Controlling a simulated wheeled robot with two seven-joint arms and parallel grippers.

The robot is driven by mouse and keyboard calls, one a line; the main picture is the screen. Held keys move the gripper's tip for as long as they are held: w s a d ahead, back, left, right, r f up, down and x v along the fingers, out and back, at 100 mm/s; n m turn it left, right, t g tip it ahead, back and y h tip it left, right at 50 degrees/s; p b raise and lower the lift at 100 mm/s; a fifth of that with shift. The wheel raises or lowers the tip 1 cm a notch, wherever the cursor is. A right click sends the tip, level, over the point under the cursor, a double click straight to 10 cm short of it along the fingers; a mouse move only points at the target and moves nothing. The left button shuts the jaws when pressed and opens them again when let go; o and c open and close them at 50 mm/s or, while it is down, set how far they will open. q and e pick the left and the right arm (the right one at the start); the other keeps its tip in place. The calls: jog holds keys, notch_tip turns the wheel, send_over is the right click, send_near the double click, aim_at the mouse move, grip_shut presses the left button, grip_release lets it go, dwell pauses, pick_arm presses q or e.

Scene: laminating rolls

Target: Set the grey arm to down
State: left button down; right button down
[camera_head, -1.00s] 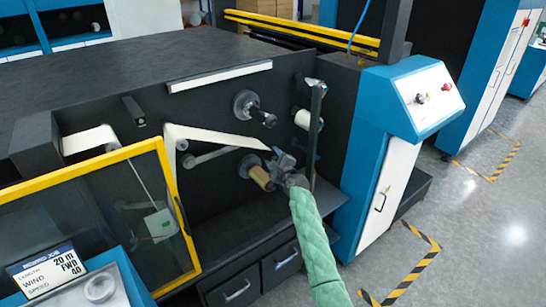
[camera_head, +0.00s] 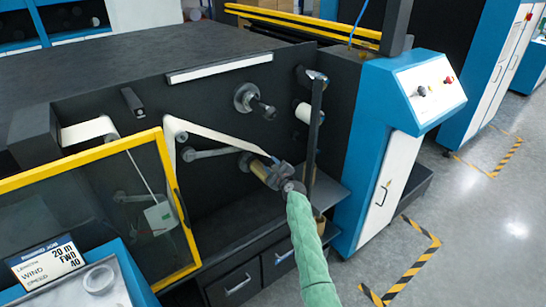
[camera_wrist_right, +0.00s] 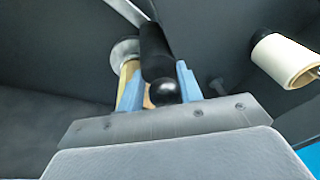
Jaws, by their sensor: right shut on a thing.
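The grey arm (camera_head: 215,152) is a slim bar on the dark machine face, with a rounded end at its left. It lies nearly level; its right end is hidden behind a pale strip and near my right gripper. My right gripper (camera_head: 273,163) is at the right end of this strip, in front of a tan core. In the right wrist view its blue fingers (camera_wrist_right: 158,88) are shut on a black handle (camera_wrist_right: 157,55) with a ball end. I cannot see clearly how the handle joins the arm. My left gripper is not in view.
The pale strip (camera_head: 215,134) runs from a roller to the gripper. The tan core (camera_wrist_right: 128,72) is close behind the fingers. A white roller (camera_head: 303,113) and a dark upright post (camera_head: 314,140) stand at right. A yellow-framed guard (camera_head: 80,165) is at left.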

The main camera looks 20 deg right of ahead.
jog(key=f, duration=0.2)
jog(key=a+f+m, duration=0.1)
jog(key=shift+s+f, duration=0.2)
jog(key=shift+f, duration=0.15)
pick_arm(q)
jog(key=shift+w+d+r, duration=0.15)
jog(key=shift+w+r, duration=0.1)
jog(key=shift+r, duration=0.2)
pick_arm(e)
jog(key=c, duration=1.1)
grip_release()
jog(key=shift+c, duration=0.2)
jog(key=shift+d, duration=0.1)
